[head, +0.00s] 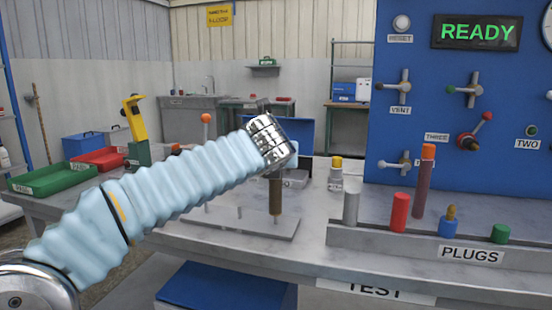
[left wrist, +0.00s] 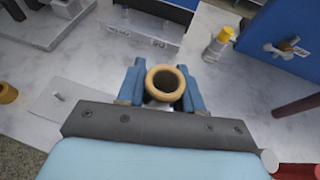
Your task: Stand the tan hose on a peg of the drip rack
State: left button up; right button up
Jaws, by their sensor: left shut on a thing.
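The tan hose (left wrist: 152,84) is gripped upright between the blue fingers of my left gripper (left wrist: 163,92); I look down on its open round end in the left wrist view. In the head view the hose (head: 275,196) hangs below my wrist, its upper part hidden. The drip rack (head: 225,224) is a flat grey plate with thin upright pegs, one bare peg (head: 239,213) standing left of the hose. The hose's lower end is over the rack's right part, close to a peg; I cannot tell whether it is around it. The rack (left wrist: 80,98) also shows in the left wrist view.
The blue panel (head: 450,100) with valves stands at the right. A plug rail (head: 400,238) with several coloured plugs runs along the bench front. A yellow-capped bottle (head: 336,175) stands behind the hose. Green (head: 50,176) and red (head: 98,160) trays lie at the left.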

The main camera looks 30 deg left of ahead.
pick_arm(q)
jog(key=shift+f+b, duration=0.9)
jog(key=shift+f, duration=0.4)
jog(key=o, duration=1.1)
jog(key=v, duration=1.4)
jog(key=shift+p, duration=0.3)
jog(key=shift+w, duration=0.1)
